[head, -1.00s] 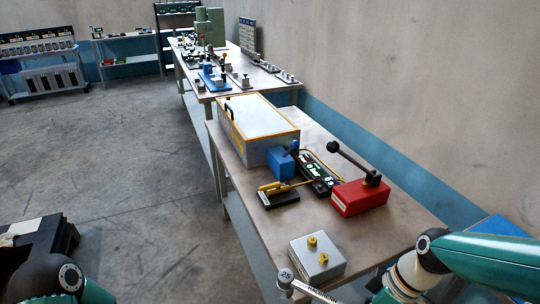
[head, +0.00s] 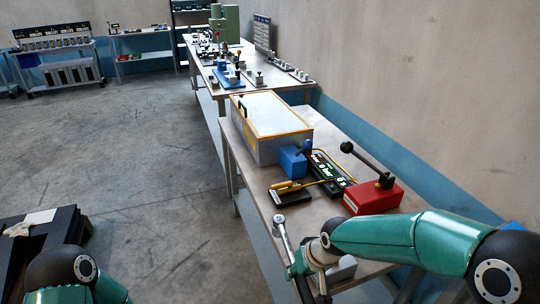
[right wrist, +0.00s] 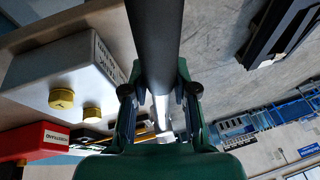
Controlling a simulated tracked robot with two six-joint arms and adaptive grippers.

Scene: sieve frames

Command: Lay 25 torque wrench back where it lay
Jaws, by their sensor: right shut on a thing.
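My right gripper (head: 300,264) is shut on the torque wrench (head: 281,234), near the left edge of the bench. The wrench's metal ratchet head points up and away, and part of its shaft is hidden by the gripper. In the right wrist view the gripper (right wrist: 158,112) has its fingers on either side of the wrench (right wrist: 158,40), whose dark thick part runs to the top of the picture. The spot where the wrench lay cannot be told. My left arm shows at the lower left, but its gripper is out of view.
A grey box (right wrist: 70,70) with yellow knobs stands on the bench (head: 245,160), mostly hidden by my right arm in the head view. Behind are a red box (head: 372,198) with a lever, a black pad (head: 290,195), a blue block (head: 292,162) and a large case (head: 275,125).

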